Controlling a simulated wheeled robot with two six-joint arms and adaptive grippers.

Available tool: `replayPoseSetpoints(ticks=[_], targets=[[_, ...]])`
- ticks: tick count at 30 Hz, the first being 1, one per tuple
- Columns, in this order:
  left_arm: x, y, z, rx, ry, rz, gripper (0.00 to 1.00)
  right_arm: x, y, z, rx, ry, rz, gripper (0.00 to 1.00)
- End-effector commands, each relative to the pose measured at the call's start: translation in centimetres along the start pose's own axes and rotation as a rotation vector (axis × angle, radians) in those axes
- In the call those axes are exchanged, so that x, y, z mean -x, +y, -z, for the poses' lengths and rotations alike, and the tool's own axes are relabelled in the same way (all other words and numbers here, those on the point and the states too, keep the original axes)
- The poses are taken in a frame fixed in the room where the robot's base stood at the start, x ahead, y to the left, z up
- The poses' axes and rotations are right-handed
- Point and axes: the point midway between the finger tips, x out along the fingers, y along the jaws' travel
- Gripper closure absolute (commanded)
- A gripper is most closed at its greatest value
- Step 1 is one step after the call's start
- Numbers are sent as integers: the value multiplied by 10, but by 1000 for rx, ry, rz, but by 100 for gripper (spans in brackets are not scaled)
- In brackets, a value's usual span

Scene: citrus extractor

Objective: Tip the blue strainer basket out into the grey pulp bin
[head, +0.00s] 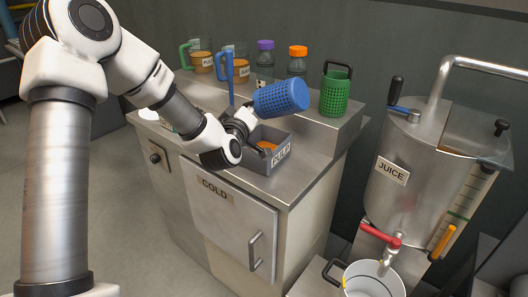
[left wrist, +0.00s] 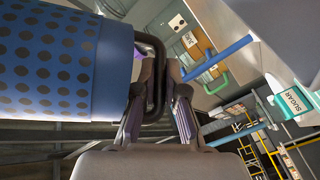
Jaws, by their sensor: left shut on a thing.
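The blue strainer basket (head: 282,97) lies tipped on its side in the air, its perforated body pointing right and slightly up. It also fills the left of the left wrist view (left wrist: 45,65). My left gripper (head: 242,122) is shut on the basket's dark handle (left wrist: 155,75), with its fingers (left wrist: 162,105) on either side of it. The grey pulp bin (head: 282,158), labelled PULP, stands on the counter just below the basket. Some orange matter (head: 267,146) shows inside the bin. The basket's inside is hidden. My right gripper is not in view.
A green strainer basket (head: 335,92), orange-capped (head: 297,62) and purple-capped (head: 265,58) bottles and handled jugs (head: 201,60) stand on the raised shelf behind. The steel JUICE tank (head: 425,165) is at right, with a white bucket (head: 372,280) below. Counter right of the bin is clear.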

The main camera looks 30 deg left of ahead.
Motion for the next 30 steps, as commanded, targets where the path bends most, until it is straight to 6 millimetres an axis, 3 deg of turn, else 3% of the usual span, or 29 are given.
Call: replayPoseSetpoints(ticks=[30], targets=[[0, 0, -1, 28, -2, 3, 100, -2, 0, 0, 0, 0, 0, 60]])
